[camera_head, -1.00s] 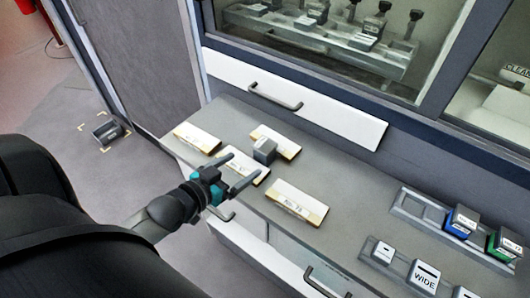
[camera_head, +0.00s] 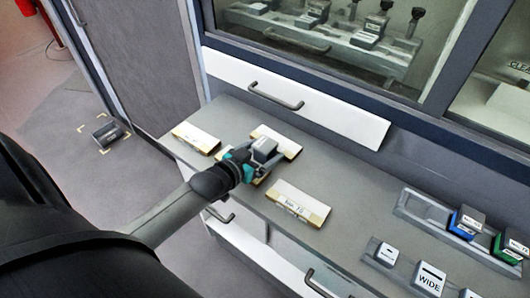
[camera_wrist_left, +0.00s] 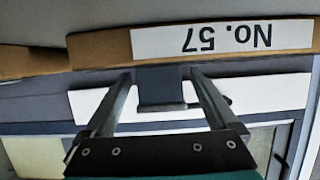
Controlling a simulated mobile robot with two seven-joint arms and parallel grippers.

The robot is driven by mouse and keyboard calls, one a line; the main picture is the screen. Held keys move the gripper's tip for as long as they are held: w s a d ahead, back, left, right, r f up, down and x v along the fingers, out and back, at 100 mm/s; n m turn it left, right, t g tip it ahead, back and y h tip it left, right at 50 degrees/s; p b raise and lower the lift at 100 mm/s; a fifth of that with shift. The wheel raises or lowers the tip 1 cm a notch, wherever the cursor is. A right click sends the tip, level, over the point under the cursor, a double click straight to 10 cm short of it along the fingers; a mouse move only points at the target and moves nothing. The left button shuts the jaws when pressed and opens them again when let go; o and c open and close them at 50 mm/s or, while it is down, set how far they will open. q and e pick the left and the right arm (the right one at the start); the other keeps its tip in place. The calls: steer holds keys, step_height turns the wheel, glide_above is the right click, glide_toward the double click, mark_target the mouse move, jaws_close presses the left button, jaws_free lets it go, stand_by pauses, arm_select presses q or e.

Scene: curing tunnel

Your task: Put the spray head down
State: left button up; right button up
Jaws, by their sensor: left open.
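The grey block that looks like the spray head (camera_head: 263,146) stands on the counter (camera_head: 350,180) among the cream cards. My left gripper (camera_head: 267,158) is open at the block, with a finger on each side of it. In the left wrist view the dark block (camera_wrist_left: 160,88) shows between the two open fingers (camera_wrist_left: 160,100). I cannot tell whether the fingers touch it. The gripper hides part of one card behind and below it. My right gripper is not in view.
Cream cards lie around: one left (camera_head: 196,137), one behind (camera_head: 278,140), one in front (camera_head: 299,202). The wrist view shows a card reading No. 57 (camera_wrist_left: 220,38). Trays with blue (camera_head: 465,222) and green (camera_head: 508,246) blocks stand right. A drawer handle (camera_head: 275,97) projects behind.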

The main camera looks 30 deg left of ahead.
arm_select(q)
steer(key=shift+w+f, duration=0.1)
steer(key=shift+w, duration=0.2)
jaws_close()
stand_by(0.6)
